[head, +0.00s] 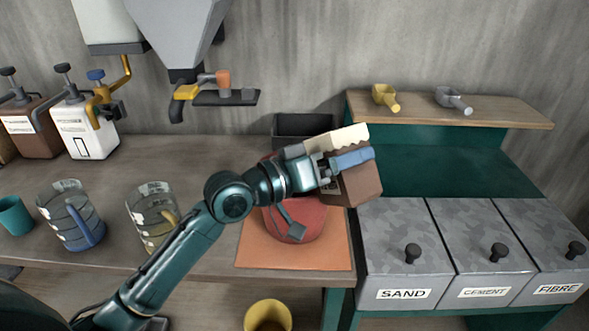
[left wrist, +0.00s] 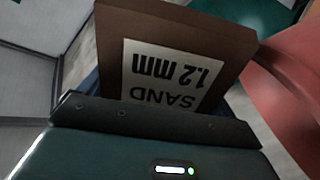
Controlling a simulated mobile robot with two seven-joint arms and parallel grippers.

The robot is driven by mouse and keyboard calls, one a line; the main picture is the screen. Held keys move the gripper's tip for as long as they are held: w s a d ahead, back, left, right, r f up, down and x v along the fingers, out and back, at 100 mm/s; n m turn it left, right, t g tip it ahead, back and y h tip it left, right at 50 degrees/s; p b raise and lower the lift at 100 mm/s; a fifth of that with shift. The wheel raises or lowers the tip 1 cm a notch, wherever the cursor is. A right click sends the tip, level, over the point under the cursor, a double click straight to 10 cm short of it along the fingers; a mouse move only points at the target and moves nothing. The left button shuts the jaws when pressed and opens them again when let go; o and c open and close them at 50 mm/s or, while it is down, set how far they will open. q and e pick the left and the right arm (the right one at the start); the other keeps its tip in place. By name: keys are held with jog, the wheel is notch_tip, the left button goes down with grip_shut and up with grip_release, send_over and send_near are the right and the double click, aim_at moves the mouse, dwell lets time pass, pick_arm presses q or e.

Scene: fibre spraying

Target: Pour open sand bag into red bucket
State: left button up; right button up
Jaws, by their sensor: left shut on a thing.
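The open sand bag (head: 363,186) is a brown bag with a cream jagged top edge. It is held in the air beside and above the right side of the red bucket, tilted somewhat, its cream edge up. My left gripper (head: 338,167) is shut on it. In the left wrist view the bag (left wrist: 225,50) shows a white label reading SAND 1.2 mm, upside down. The red bucket (head: 312,222) stands on an orange mat (head: 290,257), partly hidden by my left arm and the bag. Its inside cannot be seen. A red surface (left wrist: 290,75) shows at right in the wrist view. My right gripper is out of view.
Lidded bins labelled SAND (head: 403,294), CEMENT (head: 483,292) and FIBRE (head: 557,289) stand at right. A shelf (head: 520,113) above them holds two scoops. A dark tray (head: 300,127) lies behind the bucket. Clear jugs (head: 68,222) stand at left. A hopper (head: 180,35) hangs at the back.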

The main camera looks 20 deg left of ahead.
pick_arm(q)
jog(key=shift+w+d+r, duration=0.1)
jog(key=shift+w+r, duration=0.05)
jog(key=shift+s+a+n, duration=0.3)
jog(key=shift+s+a, duration=0.3)
jog(key=shift+a, duration=0.1)
jog(key=shift+s+a+b, duration=0.2)
jog(key=shift+b, duration=0.15)
jog(key=a, duration=0.1)
jog(key=s+n, duration=0.1)
jog(key=s+a+b, duration=0.1)
jog(key=shift+s+a+f, duration=0.2)
jog(key=shift+a+f, duration=0.05)
jog(key=shift+a, duration=0.1)
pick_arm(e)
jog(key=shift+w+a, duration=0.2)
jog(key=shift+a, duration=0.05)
pick_arm(q)
jog(key=shift+n, duration=0.3)
jog(key=shift+f+n, duration=0.2)
jog(key=shift+n, duration=0.4)
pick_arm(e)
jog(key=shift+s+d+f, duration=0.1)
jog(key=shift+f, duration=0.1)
